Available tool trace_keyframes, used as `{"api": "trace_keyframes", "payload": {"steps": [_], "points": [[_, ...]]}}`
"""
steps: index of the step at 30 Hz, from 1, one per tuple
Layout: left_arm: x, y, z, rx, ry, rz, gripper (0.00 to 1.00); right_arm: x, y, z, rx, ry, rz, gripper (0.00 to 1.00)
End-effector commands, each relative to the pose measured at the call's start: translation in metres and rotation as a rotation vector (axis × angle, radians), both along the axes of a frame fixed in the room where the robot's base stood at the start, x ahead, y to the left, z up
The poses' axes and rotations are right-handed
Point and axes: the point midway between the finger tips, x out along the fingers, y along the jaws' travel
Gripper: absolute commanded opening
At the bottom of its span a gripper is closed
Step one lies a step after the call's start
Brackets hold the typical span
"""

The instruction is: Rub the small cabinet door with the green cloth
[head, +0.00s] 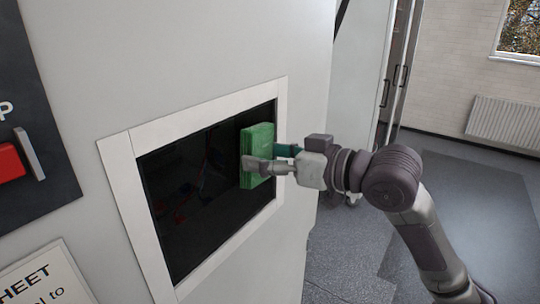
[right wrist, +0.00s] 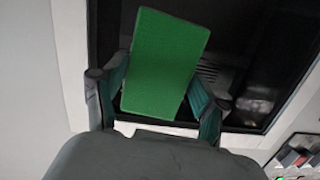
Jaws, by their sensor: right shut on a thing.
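The small cabinet door (head: 185,205) is a dark glossy panel in a white frame, set in a pale cabinet wall in the head view. It also shows in the right wrist view (right wrist: 255,60) behind the cloth. The green cloth (head: 258,140) is a folded block near the right side of the dark panel; it is large in the right wrist view (right wrist: 165,62). My right gripper (head: 262,166) is shut on the green cloth, with a finger on each side of it. The cloth is at or very near the panel; exact contact cannot be told. My left gripper is not in view.
A dark panel with a red switch (head: 10,162) and grey handle is at the far left. A sheet with lettering (head: 45,280) is below it. Open floor (head: 480,200) lies to the right, with a radiator (head: 505,122) at the back wall.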

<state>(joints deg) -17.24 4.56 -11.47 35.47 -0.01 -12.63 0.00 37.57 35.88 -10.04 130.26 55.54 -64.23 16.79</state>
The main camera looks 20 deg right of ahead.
Motion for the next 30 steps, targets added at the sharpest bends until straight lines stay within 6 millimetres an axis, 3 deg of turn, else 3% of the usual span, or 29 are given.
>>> {"api": "trace_keyframes", "payload": {"steps": [16, 30], "points": [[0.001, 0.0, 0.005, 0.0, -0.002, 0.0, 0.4, 0.007, 0.005, 0.0, -0.001, -0.001, 0.0, 0.21], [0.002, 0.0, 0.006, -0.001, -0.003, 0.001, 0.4, 0.029, -0.024, 0.0, 0.0, 0.001, -0.001, 0.21]]}}
